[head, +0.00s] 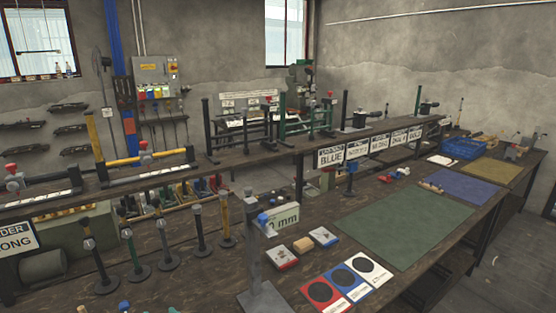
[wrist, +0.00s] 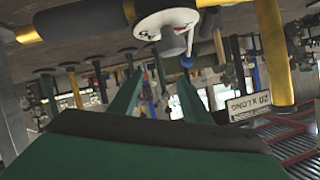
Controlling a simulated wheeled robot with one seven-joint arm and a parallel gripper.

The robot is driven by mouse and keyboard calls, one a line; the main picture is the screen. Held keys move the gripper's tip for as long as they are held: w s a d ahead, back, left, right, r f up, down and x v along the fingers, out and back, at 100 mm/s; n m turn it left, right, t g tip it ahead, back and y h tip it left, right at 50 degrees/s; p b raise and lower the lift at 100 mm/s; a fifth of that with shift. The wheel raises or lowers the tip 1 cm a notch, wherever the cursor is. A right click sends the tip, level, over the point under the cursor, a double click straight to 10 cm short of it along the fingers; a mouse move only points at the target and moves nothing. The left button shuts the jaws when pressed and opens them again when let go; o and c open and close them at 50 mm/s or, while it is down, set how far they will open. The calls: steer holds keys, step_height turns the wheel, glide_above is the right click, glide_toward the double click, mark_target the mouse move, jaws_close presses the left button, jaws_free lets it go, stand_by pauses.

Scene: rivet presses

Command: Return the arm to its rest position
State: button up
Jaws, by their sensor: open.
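My gripper (wrist: 157,78) shows in the wrist view as two green fingers rising from a dark, green-edged body. The fingers stand apart, with nothing held between them. The wrist view is turned over, since a sign reading "20 X LONG" (wrist: 250,104) appears upside down. A white disc (wrist: 166,22) with a dark mark is close beyond the fingers, near the top of the view. I cannot make out my arm or gripper in the head view, so its place over the benches cannot be told there.
In the head view, a front bench holds a green mat (head: 405,222), a blue mat (head: 462,187), a blue crate (head: 463,148) and several upright posts. A grey post (head: 262,260) stands near the front. A raised shelf carries yellow (head: 140,163) and green presses. The green mat is clear.

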steer(key=s+d+f+m+t+h, duration=0.1)
steer(key=s+d+f+m, duration=0.1)
steer(key=d, duration=0.3)
steer(key=s+d+f+m+t, duration=0.1)
steer(key=s+d+f+m, duration=0.1)
steer(key=d, duration=0.3)
steer(key=s+d+f+m+t+h, duration=0.1)
steer(key=s+d+f+m+t, duration=0.1)
steer(key=d+f, duration=0.1)
steer(key=shift+s+d+f+h, duration=0.1)
steer(key=shift+s+d+h, duration=0.1)
steer(key=shift+d, duration=0.25)
steer(key=shift+s+d+f+h, duration=0.1)
steer(key=shift+s+d, duration=0.1)
steer(key=shift+d, duration=0.25)
steer(key=s+d+f+t+h, duration=0.1)
steer(key=s+d+f+h, duration=0.25)
steer(key=s+d, duration=0.5)
steer(key=s+d+f+t+h, duration=0.15)
steer(key=s+d+f, duration=0.3)
steer(key=s, duration=0.65)
steer(key=s+d+r+n+h, duration=0.1)
steer(key=s+r, duration=0.1)
steer(key=s, duration=0.5)
steer(key=s+d+r, duration=0.2)
steer(key=s+r, duration=0.1)
steer(key=s, duration=0.4)
steer(key=shift+d+n+g+h, duration=0.3)
steer(key=shift+n+g+h, duration=0.05)
steer(key=shift+n+h, duration=0.05)
